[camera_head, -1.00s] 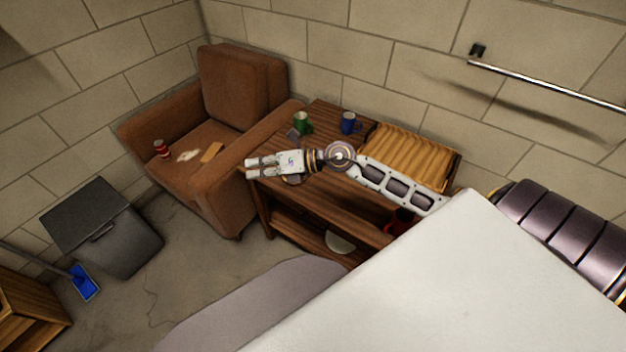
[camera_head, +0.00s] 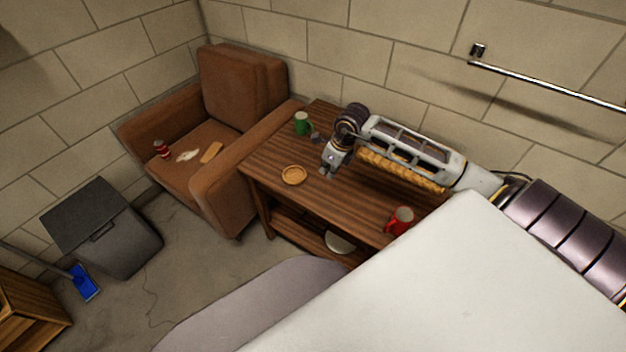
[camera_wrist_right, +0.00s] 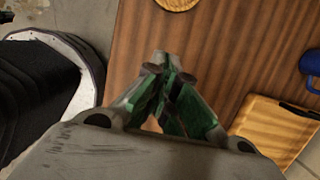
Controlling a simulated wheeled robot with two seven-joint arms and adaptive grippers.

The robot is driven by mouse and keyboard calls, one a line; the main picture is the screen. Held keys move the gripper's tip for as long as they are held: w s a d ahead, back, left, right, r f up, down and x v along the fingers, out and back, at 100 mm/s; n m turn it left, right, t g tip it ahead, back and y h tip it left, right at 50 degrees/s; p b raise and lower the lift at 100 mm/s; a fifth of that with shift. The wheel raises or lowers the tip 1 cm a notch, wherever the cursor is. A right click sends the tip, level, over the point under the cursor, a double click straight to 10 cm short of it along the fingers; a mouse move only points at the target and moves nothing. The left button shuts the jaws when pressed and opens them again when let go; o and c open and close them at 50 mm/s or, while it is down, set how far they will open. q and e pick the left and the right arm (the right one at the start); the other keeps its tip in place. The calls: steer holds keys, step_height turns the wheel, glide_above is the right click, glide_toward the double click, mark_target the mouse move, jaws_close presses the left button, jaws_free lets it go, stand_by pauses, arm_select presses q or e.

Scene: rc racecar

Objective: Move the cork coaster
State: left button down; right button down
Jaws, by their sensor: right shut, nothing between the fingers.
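The cork coaster (camera_head: 293,175) is a round tan disc lying flat on the wooden table (camera_head: 270,158), near its left front edge. Part of it also shows at the top edge of the right wrist view (camera_wrist_right: 176,3). My right gripper (camera_head: 326,172) is above the table, to the right of the coaster and apart from it. Its fingers (camera_wrist_right: 162,78) are shut with nothing between them. My left gripper is in neither view.
A green mug (camera_head: 302,123) stands at the back left of the table, a red mug (camera_head: 400,220) at the front right. A blue mug shows in the wrist view (camera_wrist_right: 312,66). A brown armchair (camera_head: 215,145) adjoins the table's left side.

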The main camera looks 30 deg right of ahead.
mark_target(311, 184)
steer(key=shift+d, duration=0.2)
steer(key=shift+f, duration=0.1)
